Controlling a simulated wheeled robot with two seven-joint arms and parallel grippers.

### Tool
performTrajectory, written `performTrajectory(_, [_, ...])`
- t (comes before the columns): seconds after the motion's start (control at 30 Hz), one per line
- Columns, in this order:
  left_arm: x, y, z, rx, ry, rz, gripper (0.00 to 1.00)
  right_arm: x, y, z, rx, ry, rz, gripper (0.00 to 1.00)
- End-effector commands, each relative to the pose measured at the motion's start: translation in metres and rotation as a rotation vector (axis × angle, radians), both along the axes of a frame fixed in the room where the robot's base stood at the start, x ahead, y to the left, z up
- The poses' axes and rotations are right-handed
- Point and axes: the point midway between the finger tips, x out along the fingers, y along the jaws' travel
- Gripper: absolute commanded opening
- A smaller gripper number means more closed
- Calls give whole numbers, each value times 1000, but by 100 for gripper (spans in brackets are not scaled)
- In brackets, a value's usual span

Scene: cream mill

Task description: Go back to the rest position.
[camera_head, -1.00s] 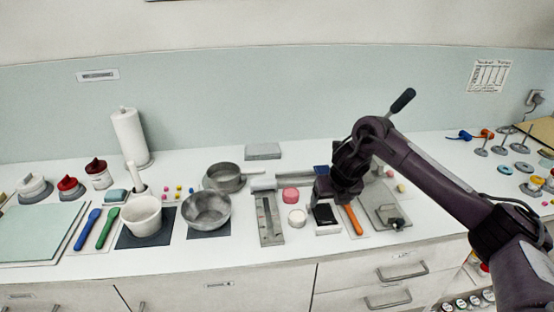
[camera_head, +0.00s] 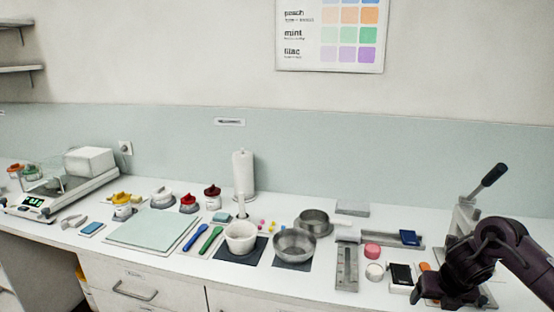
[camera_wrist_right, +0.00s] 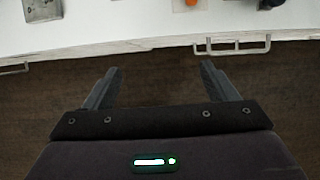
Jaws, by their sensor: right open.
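My right gripper (camera_wrist_right: 160,80) is open and empty in the right wrist view, with its two fingers apart over the brown floor in front of the counter. In the head view my right arm comes in from the lower right, and the right gripper (camera_head: 432,303) hangs at the counter's front right, partly cut off by the frame's lower edge. Behind and beside it are a black block on a white base (camera_head: 401,277) and an orange-handled tool (camera_head: 425,267), which the arm partly hides. My left gripper does not show.
Drawer handles (camera_wrist_right: 232,45) stick out at the counter front.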

Motion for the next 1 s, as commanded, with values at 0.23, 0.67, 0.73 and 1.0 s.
performTrajectory(0.23, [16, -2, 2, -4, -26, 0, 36, 7, 21, -32, 116, 3, -92, 79])
performTrajectory(0.67, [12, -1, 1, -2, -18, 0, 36, 10, 85, -150, 494, 47, -494, 79])
performTrajectory(0.73, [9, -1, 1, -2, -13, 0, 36, 3, 99, -184, 583, 69, -620, 79])
performTrajectory(1.0, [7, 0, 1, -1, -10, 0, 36, -83, 136, -357, 877, 161, -1353, 79])
